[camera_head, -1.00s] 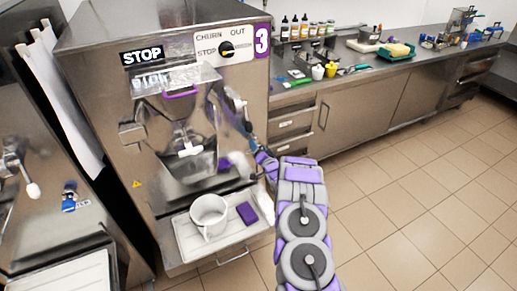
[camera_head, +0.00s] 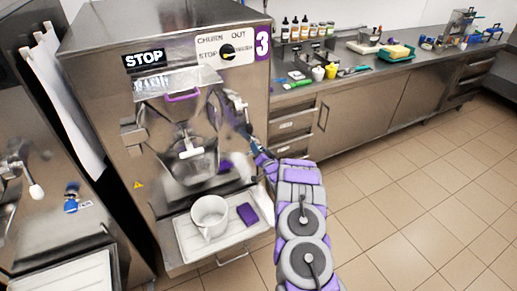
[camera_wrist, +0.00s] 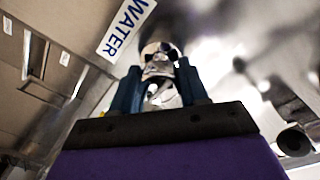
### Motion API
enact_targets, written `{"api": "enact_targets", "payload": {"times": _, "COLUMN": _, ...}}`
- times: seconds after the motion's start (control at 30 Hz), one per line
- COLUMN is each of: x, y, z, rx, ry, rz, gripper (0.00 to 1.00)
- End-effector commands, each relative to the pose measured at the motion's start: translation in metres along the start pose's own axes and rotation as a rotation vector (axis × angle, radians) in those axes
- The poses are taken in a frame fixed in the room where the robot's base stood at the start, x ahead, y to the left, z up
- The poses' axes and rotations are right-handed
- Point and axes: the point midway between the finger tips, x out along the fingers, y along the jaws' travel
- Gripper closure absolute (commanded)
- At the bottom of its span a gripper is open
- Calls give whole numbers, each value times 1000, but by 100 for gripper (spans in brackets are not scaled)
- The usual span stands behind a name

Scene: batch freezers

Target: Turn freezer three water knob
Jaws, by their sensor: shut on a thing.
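Freezer three (camera_head: 105,110) is a steel machine with a purple 3 label at its upper right corner. In the wrist view a shiny metal water knob (camera_wrist: 160,65) lies just beside a "WATER" label (camera_wrist: 125,28). My gripper (camera_wrist: 160,85) has its two dark blue fingers on either side of the knob and is shut on it. In the head view my arm reaches to the right front side of the freezer. The knob cannot be made out there, and the fingertips are hard to tell apart from the machine.
A white pitcher (camera_head: 209,215) and a purple sponge (camera_head: 247,214) stand on the tray (camera_head: 192,253) below the spout. A second machine (camera_head: 50,225) is at the left. A counter (camera_head: 355,72) with bottles and tools runs behind. The tiled floor (camera_head: 400,200) at the right is clear.

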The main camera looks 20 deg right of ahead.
Motion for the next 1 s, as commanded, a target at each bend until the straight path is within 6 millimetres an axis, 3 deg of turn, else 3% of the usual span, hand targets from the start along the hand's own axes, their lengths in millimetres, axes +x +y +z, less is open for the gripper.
{"api": "enact_targets", "payload": {"times": 1.0, "x": -1, "y": 0, "z": -1, "rx": -855, "ry": 35, "rz": -35, "gripper": 87}}
